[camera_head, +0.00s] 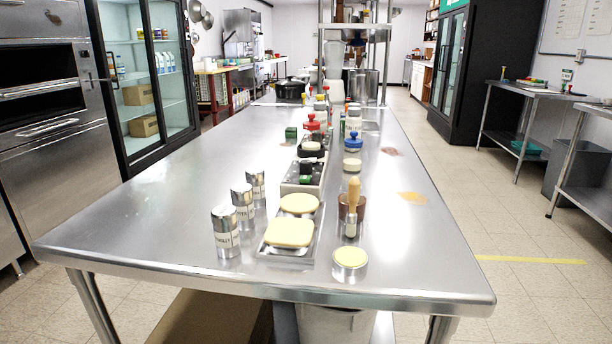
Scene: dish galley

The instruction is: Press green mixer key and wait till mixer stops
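No gripper of mine shows in the head view. A low grey box with a dark top (303,186) sits near the middle of the long steel table. A small green part (306,179) shows on it, but I cannot tell whether it is the mixer key. A small dark green block (291,133) stands farther back on the left. A tall pale appliance (334,62) stands at the table's far end. I cannot tell whether it is the mixer, or whether anything is running.
The steel table (150,225) has wide bare areas left and right. Near its front are several labelled metal canisters (226,232), a tray with yellow pads (289,232), a wooden-handled brush (353,200) and a yellow-topped round tin (350,260). Several red- and blue-topped containers stand behind.

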